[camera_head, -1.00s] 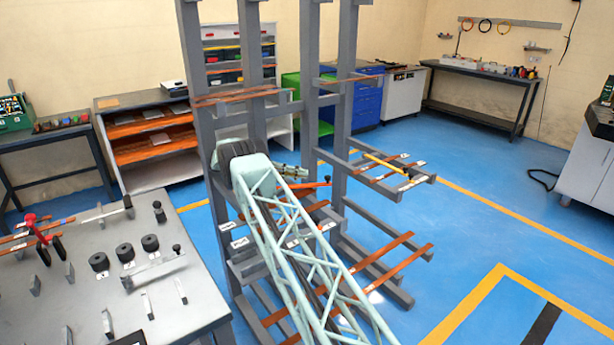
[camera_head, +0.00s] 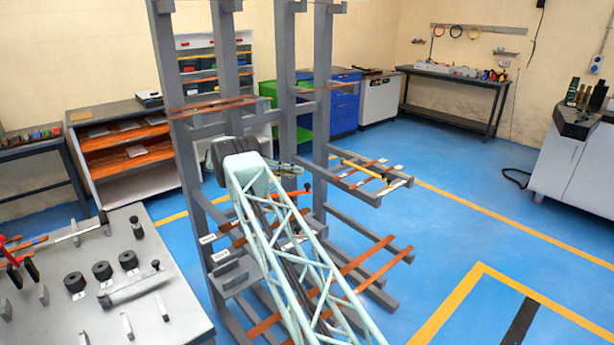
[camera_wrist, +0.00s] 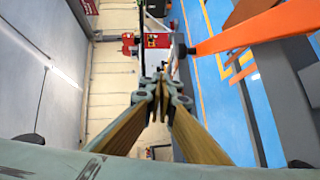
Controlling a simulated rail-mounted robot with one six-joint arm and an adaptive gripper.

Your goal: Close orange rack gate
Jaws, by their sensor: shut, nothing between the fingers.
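The orange gate is a flat orange bar with a black knob at its end. In the head view the gate (camera_head: 293,194) shows on the middle level of the grey rack, partly hidden behind my arm. In the wrist view the gate (camera_wrist: 245,30) reaches in from the upper right, its dark knob just above and right of my fingertips. My gripper (camera_wrist: 158,88) is shut and empty, its fingertips close together. In the head view my gripper (camera_head: 290,168) is beside the rack, just above and left of the knob. I see no clear contact.
A yellow gate (camera_head: 362,169) lies across rack arms to the right. Grey rack uprights (camera_head: 226,75) stand close behind my arm. A grey table (camera_head: 160,315) with black cylinders and a clamp is at the left. The blue floor (camera_head: 450,215) at the right is clear.

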